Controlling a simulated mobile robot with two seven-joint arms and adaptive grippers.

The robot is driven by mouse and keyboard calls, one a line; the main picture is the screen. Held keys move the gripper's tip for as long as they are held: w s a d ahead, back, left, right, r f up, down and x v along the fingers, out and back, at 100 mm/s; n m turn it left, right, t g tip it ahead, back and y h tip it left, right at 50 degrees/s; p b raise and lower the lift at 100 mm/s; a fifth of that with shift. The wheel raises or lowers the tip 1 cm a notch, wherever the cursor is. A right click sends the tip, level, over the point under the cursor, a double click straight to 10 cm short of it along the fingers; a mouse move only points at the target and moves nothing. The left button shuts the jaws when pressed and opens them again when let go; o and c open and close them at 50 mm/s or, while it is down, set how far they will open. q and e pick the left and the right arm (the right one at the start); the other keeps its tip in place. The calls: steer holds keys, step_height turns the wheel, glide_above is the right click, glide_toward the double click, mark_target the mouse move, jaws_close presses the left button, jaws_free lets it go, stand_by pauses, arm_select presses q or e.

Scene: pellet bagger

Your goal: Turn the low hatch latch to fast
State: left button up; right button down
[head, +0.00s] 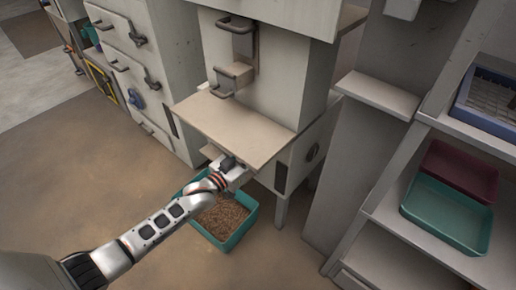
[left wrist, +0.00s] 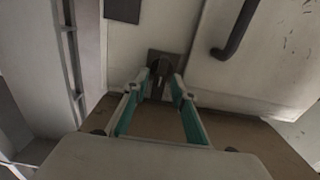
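In the head view my left gripper (head: 232,168) is under the front edge of the machine's shelf (head: 235,115), and the latch is hidden there. The latch's marked position is not readable. My right gripper is in neither view.
A teal bin of brown pellets (head: 240,236) stands on the floor below my gripper. A dark bar handle (left wrist: 236,28) is right of the latch in the wrist view. Shelves with a teal tray (head: 445,215) and maroon tray (head: 458,170) stand at right. Floor at front left is clear.

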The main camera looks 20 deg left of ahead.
arm_select(q)
steer(key=shift+c, duration=0.4)
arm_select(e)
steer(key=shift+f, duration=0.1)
arm_select(q)
jaws_close()
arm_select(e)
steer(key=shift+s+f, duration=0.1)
